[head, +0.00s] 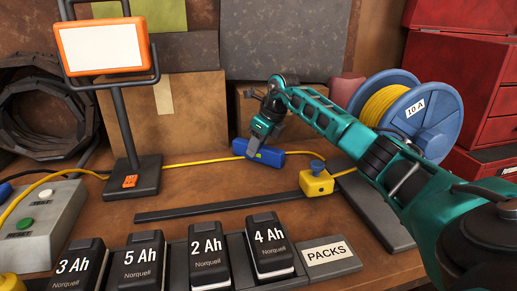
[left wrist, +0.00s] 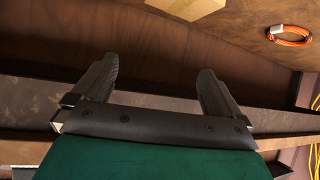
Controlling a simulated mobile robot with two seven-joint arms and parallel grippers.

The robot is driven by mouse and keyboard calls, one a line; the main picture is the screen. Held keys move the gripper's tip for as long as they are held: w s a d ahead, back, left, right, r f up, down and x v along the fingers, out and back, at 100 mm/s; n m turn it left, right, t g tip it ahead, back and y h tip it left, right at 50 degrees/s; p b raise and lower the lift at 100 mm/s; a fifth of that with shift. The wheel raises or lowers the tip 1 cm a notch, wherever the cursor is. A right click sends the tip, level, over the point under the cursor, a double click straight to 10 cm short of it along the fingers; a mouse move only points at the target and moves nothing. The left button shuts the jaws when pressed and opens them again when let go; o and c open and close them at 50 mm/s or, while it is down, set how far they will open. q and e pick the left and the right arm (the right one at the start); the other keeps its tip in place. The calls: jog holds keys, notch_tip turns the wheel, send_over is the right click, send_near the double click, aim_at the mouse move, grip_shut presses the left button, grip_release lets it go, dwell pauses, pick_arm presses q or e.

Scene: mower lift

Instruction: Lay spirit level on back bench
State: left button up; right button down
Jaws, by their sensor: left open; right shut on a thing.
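The spirit level looks to be the short blue bar (head: 270,158) with a small yellow-green mark, at the back middle of the brown bench (head: 215,182) in the head view. My right gripper (head: 259,143) is shut on it from above. The bar lies at or just above the bench top; I cannot tell whether it touches. A yellow cable runs at both its ends. My left gripper (left wrist: 150,88) shows only in the left wrist view. Its fingers are apart with nothing between them.
A cardboard box (head: 180,112) and the orange-framed lamp (head: 132,174) stand behind and left. A blue cable reel (head: 436,121) and yellow block (head: 316,183) are at right. A dark strip (head: 215,207) and battery packs (head: 208,257) lie in front.

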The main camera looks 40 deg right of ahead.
jog(key=c, duration=1)
grip_release()
jog(key=shift+f, duration=0.1)
jog(key=shift+o, duration=1.3)
pick_arm(q)
jog(key=shift+s+a+f, duration=0.2)
jog(key=shift+f, duration=0.1)
pick_arm(e)
jog(key=shift+s+r+p, duration=0.1)
jog(key=shift+r+p, duration=0.45)
jog(key=shift+r, duration=0.15)
jog(key=p+v, duration=0.7)
jog(key=v, duration=0.2)
jog(key=shift+s+d+r, duration=0.1)
jog(key=shift+r, duration=0.1)
pick_arm(q)
jog(key=s+a+r+y+p, duration=0.1)
jog(key=s+a+r, duration=0.2)
jog(key=r, duration=0.2)
jog(key=shift+s+r+p, duration=0.2)
jog(key=shift+r+p, duration=0.1)
jog(key=shift+r, duration=0.1)
pick_arm(e)
jog(key=shift+s+r, duration=0.35)
jog(key=shift+r, duration=0.3)
